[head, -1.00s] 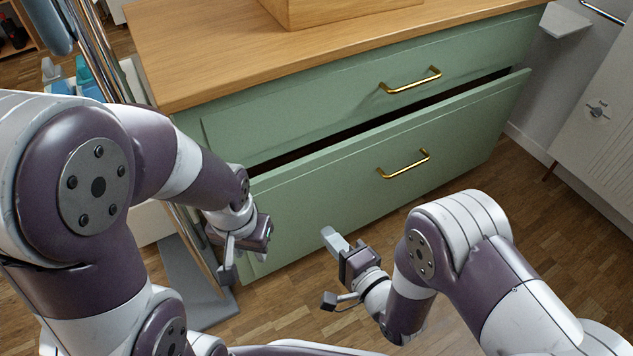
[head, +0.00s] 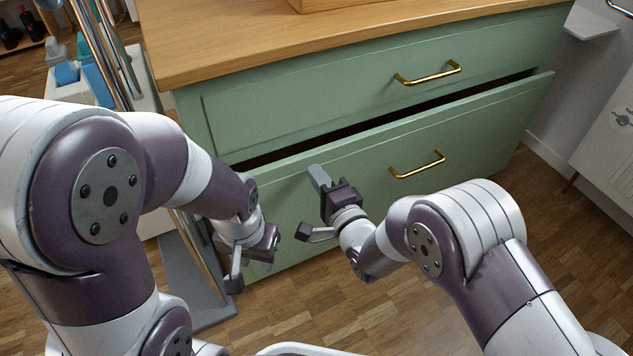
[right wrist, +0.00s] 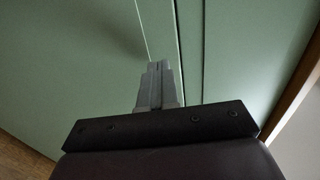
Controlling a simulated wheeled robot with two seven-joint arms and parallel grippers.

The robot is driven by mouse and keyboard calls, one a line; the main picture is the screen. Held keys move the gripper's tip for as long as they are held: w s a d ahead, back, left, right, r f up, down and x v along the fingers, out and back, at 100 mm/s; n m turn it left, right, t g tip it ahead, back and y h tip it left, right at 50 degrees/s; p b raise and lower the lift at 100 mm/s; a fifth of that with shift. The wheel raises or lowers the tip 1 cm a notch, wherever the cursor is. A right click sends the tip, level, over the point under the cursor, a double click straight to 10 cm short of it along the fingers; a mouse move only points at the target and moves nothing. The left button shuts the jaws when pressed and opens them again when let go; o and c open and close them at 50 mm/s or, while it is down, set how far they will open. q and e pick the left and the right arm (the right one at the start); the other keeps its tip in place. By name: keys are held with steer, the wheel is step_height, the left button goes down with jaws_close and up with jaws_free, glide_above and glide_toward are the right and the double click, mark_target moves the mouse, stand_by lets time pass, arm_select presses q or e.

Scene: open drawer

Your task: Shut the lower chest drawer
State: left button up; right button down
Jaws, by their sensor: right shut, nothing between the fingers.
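The lower chest drawer (head: 480,125) has a green front with a brass handle (head: 417,166). It stands partly open, with a dark gap (head: 385,122) along its top. My right gripper (head: 318,177) is shut and empty, its fingertips in front of the upper left part of the drawer front, left of the handle. In the right wrist view its shut fingers (right wrist: 157,75) point at green panels (right wrist: 80,60); I cannot tell whether they touch. My left gripper (head: 257,260) is low at the drawer's left end; its jaw opening cannot be made out.
The upper drawer (head: 300,105) is closed under the wooden top (head: 230,40). A metal-poled stand with bottles (head: 88,70) is close on the chest's left. A white cabinet (head: 605,150) stands at the right. Wooden floor (head: 300,300) is free in front.

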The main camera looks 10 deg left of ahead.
mark_target(310, 163)
steer(key=shift+w+a, duration=0.3)
steer(key=shift+w, duration=0.05)
steer(key=b+x, duration=0.1)
steer(key=x, duration=0.3)
steer(key=shift+w+a, duration=0.1)
steer(key=shift+a, duration=0.05)
steer(key=shift+w+r, duration=0.1)
steer(key=shift+r, duration=0.2)
